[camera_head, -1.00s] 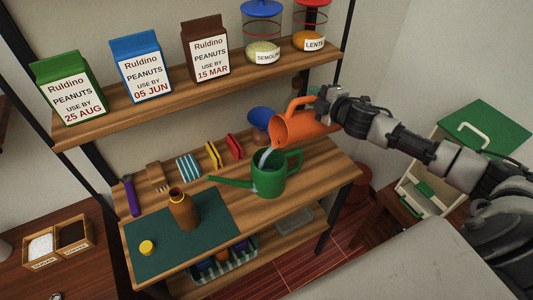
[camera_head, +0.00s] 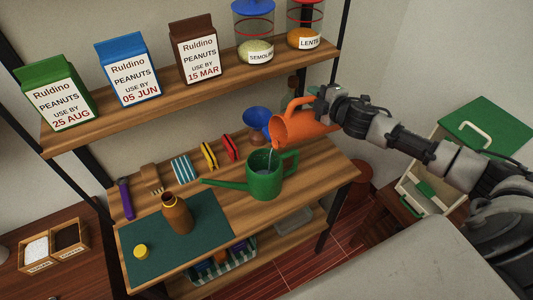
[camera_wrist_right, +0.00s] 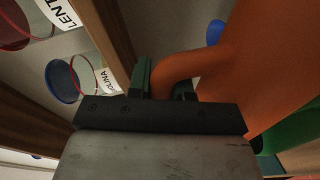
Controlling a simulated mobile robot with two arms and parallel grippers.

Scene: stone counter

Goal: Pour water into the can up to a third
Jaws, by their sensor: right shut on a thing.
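The green watering can (camera_head: 266,184) stands upright on the wooden shelf, its spout pointing left. A greyish water surface shows inside its opening; the exact level is hard to read. My right gripper (camera_head: 322,102) is shut on the handle of the orange jug (camera_head: 299,128), holding it tilted to the left above the can. A thin stream of water (camera_head: 272,150) falls from the jug's lip into the can. In the right wrist view the fingers (camera_wrist_right: 166,80) hold the handle of the jug (camera_wrist_right: 275,60). My left gripper is not in view.
A brown bottle (camera_head: 178,214) and a yellow cap (camera_head: 141,251) are on the dark green mat (camera_head: 140,224). A blue funnel (camera_head: 256,118) stands behind the can. The upper shelf (camera_head: 150,103) holds cartons and jars.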

